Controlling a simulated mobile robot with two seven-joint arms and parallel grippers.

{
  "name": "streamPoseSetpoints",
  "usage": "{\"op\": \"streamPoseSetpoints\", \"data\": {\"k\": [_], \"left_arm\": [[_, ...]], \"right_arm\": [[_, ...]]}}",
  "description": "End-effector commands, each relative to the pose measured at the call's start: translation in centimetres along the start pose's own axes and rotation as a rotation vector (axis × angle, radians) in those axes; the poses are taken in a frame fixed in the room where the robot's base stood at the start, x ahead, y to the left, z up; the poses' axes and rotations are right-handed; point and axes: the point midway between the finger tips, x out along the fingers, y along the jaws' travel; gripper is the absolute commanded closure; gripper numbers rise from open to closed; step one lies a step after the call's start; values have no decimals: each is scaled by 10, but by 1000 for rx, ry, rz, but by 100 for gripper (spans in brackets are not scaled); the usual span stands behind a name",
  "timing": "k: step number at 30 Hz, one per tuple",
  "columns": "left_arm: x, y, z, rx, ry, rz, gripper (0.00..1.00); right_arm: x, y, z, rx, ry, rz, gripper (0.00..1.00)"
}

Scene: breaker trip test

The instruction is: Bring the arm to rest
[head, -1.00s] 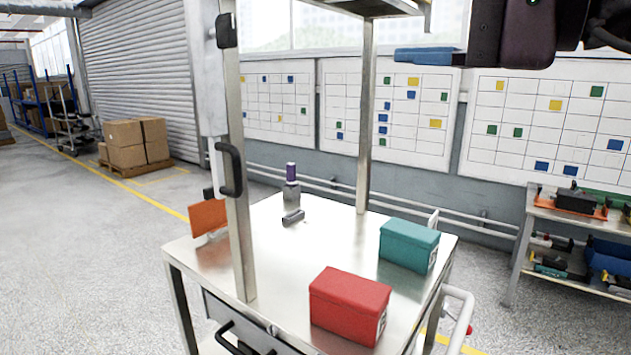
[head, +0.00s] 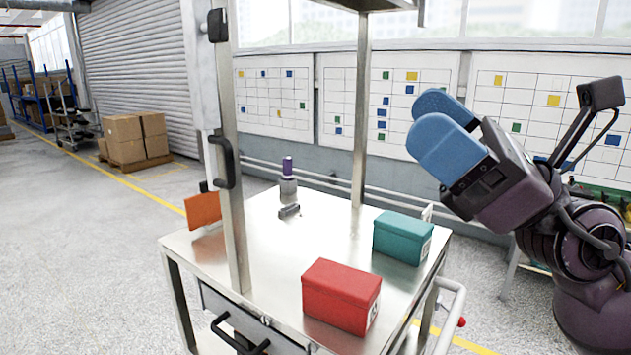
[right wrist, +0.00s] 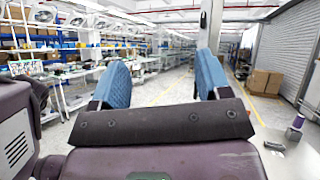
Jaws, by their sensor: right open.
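My right gripper (head: 443,128) is raised at the right of the head view, above and to the right of the metal cart. Its two blue fingers point up and to the left. In the right wrist view the blue fingers (right wrist: 160,85) stand apart with nothing between them, so it is open and empty. It touches nothing that I can see. My left gripper shows in neither view.
A metal cart (head: 262,232) holds a red box (head: 340,296), a teal box (head: 401,238), an orange plate (head: 203,210) and a small device with a purple top (head: 288,178).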

Motion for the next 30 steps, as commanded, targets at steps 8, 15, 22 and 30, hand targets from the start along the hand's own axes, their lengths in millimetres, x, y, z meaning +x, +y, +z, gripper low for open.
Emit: {"op": "streamPoseSetpoints", "data": {"k": [8, 15, 22, 30], "left_arm": [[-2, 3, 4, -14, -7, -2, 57], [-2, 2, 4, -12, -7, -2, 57], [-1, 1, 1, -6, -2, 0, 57], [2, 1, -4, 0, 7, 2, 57]], "right_arm": [[-82, -47, -26, 579, -358, -393, 30], [-187, -74, -79, 990, -688, -818, 30], [-302, -53, -150, 1287, -1022, -1288, 30], [-416, 39, -226, 1473, -1411, -1870, 30]]}}
